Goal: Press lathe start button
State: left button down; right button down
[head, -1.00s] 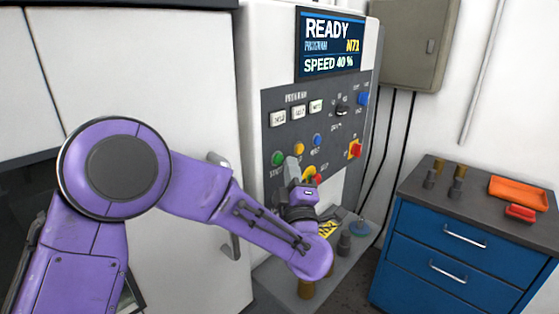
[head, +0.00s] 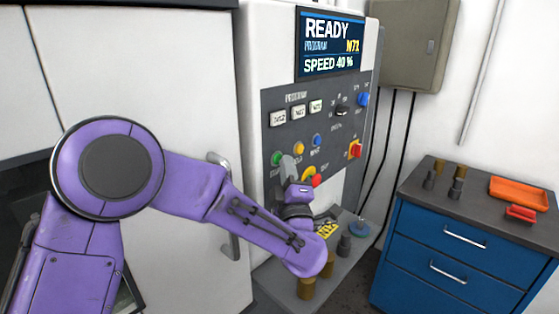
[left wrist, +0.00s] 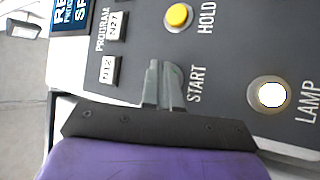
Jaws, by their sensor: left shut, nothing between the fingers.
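The green start button (head: 277,158) is on the lathe's dark control panel (head: 278,99), at the left of a row with a yellow HOLD button (head: 298,149) and a blue button (head: 317,140). My left gripper (head: 287,163) is shut and empty, its tips just right of the green button in the head view. In the left wrist view the closed fingers (left wrist: 164,80) lie beside the START label (left wrist: 196,84) and hide the button. The yellow HOLD button (left wrist: 178,16) shows above them. I cannot tell whether the tips touch. My right gripper is out of view.
The screen (head: 331,44) reads READY, program N71, speed 40 %. A white lit LAMP button (left wrist: 270,93) shows in the wrist view. A blue drawer cabinet (head: 440,245) stands at the right.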

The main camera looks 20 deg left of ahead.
pick_arm(q)
jog(key=shift+a, duration=0.15)
dwell(0.4)
jog(key=shift+s+d+b, duration=0.25)
jog(key=shift+d+b, duration=0.1)
jog(key=shift+d, duration=0.5)
jog(key=shift+s+d+b, duration=0.2)
jog(key=shift+s+d, duration=0.1)
jog(key=shift+d, duration=0.45)
jog(key=shift+s+d+b, duration=0.25)
jog(key=shift+d, duration=0.55)
jog(key=shift+s+d+b, duration=0.2)
jog(key=shift+s+d, duration=0.1)
jog(key=shift+d, duration=0.45)
jog(key=shift+d, duration=0.1)
